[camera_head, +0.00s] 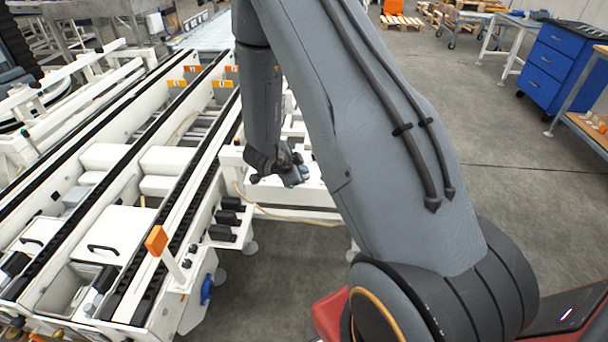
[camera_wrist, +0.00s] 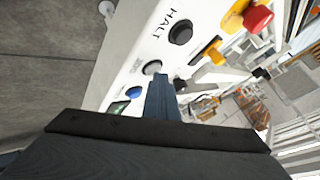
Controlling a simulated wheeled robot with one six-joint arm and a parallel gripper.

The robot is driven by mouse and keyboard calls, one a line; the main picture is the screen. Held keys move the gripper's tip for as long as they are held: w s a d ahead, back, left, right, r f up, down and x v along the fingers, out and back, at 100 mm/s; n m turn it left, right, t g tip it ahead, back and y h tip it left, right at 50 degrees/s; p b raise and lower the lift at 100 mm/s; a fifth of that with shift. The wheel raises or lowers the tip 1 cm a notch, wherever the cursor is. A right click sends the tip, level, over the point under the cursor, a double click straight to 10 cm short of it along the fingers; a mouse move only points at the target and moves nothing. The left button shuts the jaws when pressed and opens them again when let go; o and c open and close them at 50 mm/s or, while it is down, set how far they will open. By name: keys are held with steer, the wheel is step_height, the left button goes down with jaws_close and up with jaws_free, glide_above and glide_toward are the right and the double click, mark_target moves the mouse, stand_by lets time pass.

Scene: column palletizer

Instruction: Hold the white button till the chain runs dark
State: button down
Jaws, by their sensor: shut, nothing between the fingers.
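A white-grey round button (camera_wrist: 152,68) sits on a white control panel (camera_wrist: 128,68) in the wrist view. My gripper (camera_wrist: 160,78) is shut and empty, its fingertips right beside the button's lower edge in the picture. I cannot tell if they touch it. In the head view my gripper (camera_head: 292,178) is small and partly hidden, close to a white part of the machine. The chain conveyor (camera_head: 168,232) has dark chain strips along white rails. I cannot tell whether the chain moves.
A black button (camera_wrist: 181,33) by the word HALT, a blue button (camera_wrist: 135,92) and a red button (camera_wrist: 257,18) are on the same panel. A blue drawer cabinet (camera_head: 556,62) stands at the right. The floor between is clear.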

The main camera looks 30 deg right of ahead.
steer(key=shift+r, duration=0.1)
stand_by(0.7)
steer(key=shift+r+p, duration=0.75)
step_height(320, 180, up, 5)
steer(key=p, duration=0.4)
stand_by(0.5)
